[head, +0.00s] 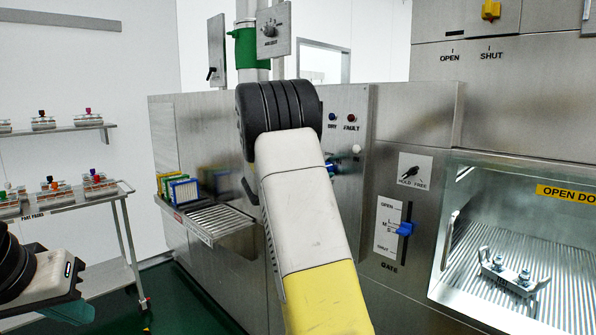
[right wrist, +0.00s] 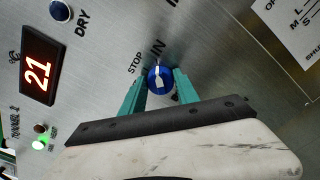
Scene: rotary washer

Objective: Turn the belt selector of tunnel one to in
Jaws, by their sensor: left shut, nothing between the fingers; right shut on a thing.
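The belt selector is a blue round knob (right wrist: 161,82) with a white pointer on the steel panel, seen in the right wrist view. Its pointer aims roughly up in that view, toward the IN lettering (right wrist: 158,50), with STOP (right wrist: 135,62) to the left. My right gripper (right wrist: 160,85) has its teal fingers on both sides of the knob, shut on it. In the head view my right arm hides most of this spot. My left gripper (head: 75,308) is at the lower left, shut and empty, away from the panel.
A red display (right wrist: 38,66) reads 2.1 beside the selector. A blue-handled gate lever (head: 405,229) sits right of my right arm, near the open chamber (head: 520,240). Racks (head: 183,190) stand by the roller shelf (head: 215,220). A trolley (head: 120,190) is at left.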

